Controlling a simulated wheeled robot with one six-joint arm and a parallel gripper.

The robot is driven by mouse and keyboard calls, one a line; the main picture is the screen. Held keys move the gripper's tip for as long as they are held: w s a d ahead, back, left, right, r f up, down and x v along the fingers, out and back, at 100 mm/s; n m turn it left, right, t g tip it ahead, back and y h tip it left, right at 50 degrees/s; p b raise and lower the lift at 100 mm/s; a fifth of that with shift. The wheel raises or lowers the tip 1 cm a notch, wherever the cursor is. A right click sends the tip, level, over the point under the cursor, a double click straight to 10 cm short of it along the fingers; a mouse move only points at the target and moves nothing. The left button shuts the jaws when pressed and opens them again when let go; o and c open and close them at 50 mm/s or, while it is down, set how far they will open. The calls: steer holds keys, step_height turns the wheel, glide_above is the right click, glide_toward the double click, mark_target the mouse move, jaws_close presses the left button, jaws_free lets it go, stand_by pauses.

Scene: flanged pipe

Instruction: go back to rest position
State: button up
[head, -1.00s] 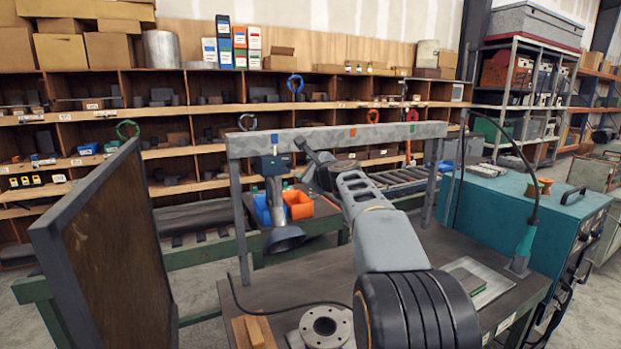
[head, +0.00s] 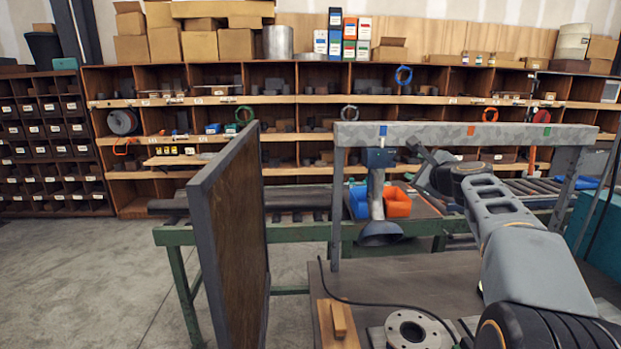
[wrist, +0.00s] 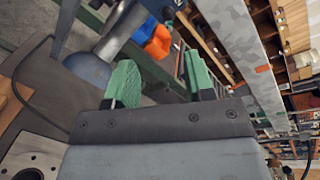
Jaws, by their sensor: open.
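My gripper (wrist: 162,85) shows in the wrist view with its two green fingertips wide apart and nothing between them. It is open and empty, held above the workbench (head: 420,275). In the head view my arm reaches up from the lower right and its far end is by the grey overhead beam (head: 460,133); the fingers are too small to make out there. The flanged pipe piece (head: 418,330) sits on the bench at the bottom of the head view, partly cut off. Its flange also shows in the wrist view (wrist: 28,165), apart from my gripper.
A dark upright panel (head: 235,235) stands left of the bench. A grey funnel-shaped tool (head: 379,232) hangs from the beam. Orange (head: 396,203) and blue bins stand behind it. A wooden block (head: 338,322) lies left of the flange. Open floor (head: 90,275) lies at the left.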

steer(key=s+a+f+n+g, duration=0.2)
steer(key=f+n, duration=0.2)
steer(key=f, duration=0.2)
steer(key=s+a+f+n+g, duration=0.1)
steer(key=s+f+n+g, duration=0.15)
steer(key=f, duration=0.25)
steer(key=s+a+f+n+g, duration=0.2)
steer(key=s+a+f+n, duration=0.2)
steer(key=s, duration=0.4)
steer(key=s+a+f+n+g+h, duration=0.1)
steer(key=s+a+f+n+g, duration=0.2)
steer(key=s+f+n, duration=0.3)
steer(key=s+a+f+n+g, duration=0.2)
steer(key=s+a+f+n, duration=0.3)
steer(key=s, duration=0.6)
steer(key=shift+s+a+f+n+g, duration=0.2)
steer(key=shift+s+f+n+g, duration=0.2)
steer(key=shift+n, duration=0.85)
steer(key=shift+a, duration=0.3)
steer(key=shift+c, duration=0.6)
